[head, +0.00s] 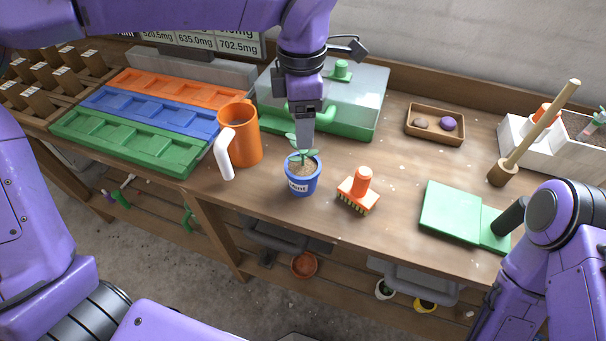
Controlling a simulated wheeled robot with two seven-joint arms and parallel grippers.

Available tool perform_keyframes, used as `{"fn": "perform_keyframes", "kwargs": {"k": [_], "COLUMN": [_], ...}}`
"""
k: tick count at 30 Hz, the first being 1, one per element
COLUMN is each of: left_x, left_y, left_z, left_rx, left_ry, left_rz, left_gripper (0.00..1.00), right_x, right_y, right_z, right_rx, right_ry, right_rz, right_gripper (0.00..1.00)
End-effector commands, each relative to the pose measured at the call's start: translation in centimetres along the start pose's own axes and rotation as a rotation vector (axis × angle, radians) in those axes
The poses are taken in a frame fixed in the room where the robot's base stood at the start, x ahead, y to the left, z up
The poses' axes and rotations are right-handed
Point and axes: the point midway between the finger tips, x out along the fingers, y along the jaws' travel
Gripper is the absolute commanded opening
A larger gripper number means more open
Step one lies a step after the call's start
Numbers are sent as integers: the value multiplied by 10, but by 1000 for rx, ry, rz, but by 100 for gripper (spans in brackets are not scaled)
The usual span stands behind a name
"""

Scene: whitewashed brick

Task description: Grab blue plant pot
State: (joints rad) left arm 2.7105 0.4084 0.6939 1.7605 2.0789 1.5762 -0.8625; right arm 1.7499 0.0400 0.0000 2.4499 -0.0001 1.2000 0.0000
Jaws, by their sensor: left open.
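The blue plant pot (301,186) stands upright on the wooden bench near its front edge, in the middle of the head view.
An orange jug (240,140) with a white handle stands close left of the pot. An orange brush (358,191) lies close to the right. Behind is a clear-lidded green propagator (358,105).

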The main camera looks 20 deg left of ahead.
Motion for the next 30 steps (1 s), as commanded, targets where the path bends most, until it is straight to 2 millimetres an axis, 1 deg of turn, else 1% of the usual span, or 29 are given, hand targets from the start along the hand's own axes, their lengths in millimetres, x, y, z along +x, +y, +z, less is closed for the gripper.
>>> {"fn": "perform_keyframes", "kwargs": {"k": [2,6,9,12,17,18,20,21,23,24,30], "left_x": [9,35,49,54,54,54,54,54,54,54,53], "left_y": [-2,-8,-8,-8,-7,-7,-7,-7,-7,-7,-7], "left_z": [0,-2,-2,-2,-2,-2,-2,-2,-2,-2,-1], "left_rx": [1,0,-2,-3,-4,-4,-4,-4,-4,-4,-4], "left_ry": [3,4,3,1,0,0,0,0,0,-1,-1], "left_rz": [-1,-2,-1,0,0,0,0,0,0,0,1], "left_gripper": [67,67,67,67,67,54,34,21,2,0,0], "right_x": [-2,-7,-7,-7,-6,-6,-6,-6,-6,-6,-6], "right_y": [0,1,1,1,0,1,1,1,1,1,1], "right_z": [-1,-3,-3,-3,-3,-3,-3,-3,-3,-3,-3], "right_rx": [0,0,0,0,0,0,0,0,0,0,0], "right_ry": [0,0,0,0,0,0,0,0,0,0,0], "right_rz": [0,0,0,0,0,0,0,0,0,0,0], "right_gripper": [58,58,58,58,58,58,58,58,58,58,58]}}
